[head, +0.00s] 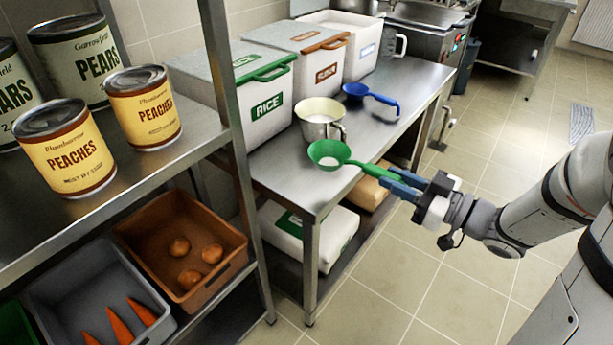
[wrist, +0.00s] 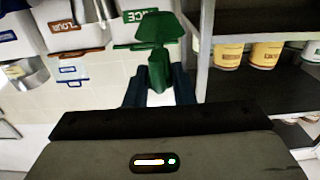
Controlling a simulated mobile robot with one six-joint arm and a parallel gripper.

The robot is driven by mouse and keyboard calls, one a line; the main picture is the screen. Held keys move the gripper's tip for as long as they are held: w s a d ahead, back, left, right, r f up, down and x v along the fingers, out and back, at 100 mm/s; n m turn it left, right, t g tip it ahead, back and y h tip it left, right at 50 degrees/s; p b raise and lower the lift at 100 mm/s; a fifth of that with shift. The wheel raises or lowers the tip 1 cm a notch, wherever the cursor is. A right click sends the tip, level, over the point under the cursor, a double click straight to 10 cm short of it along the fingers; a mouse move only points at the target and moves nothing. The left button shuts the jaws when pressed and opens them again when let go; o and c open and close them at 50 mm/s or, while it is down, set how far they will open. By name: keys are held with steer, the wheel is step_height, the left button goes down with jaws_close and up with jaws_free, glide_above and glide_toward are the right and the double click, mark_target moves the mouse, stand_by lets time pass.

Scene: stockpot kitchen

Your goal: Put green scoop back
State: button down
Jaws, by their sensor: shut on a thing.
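The green scoop (head: 328,153) is level over the near end of the steel table in the head view, with a little white stuff in its bowl. My gripper (head: 397,180) is shut on its handle, beyond the table's right edge. In the wrist view the scoop (wrist: 156,38) extends forward from between the fingers of my gripper (wrist: 160,90). A white bin with a green label reading RICE (head: 268,108) and a green-handled lid stands behind and left of the scoop. Its lid looks closed.
A cream-rimmed metal jug (head: 319,118) stands just behind the scoop. A blue scoop (head: 368,97) lies farther back on the table (head: 408,84). A bin with a brown label (head: 322,65) stands beside the rice bin. A shelf post (head: 232,110) rises at the left.

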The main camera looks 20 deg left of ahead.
mark_target(316, 151)
steer(key=b+x, duration=0.2)
steer(key=x, duration=1.6)
steer(key=shift+a, duration=0.15)
steer(key=shift+s+f+b, duration=0.1)
steer(key=shift+f+b, duration=0.35)
steer(key=shift+f, duration=0.5)
steer(key=shift+f+b, duration=0.95)
steer(key=shift+f, duration=1.6)
steer(key=shift+f, duration=0.1)
steer(key=shift+f, duration=0.15)
steer(key=c, duration=1.2)
jaws_free()
steer(key=shift+c, duration=0.2)
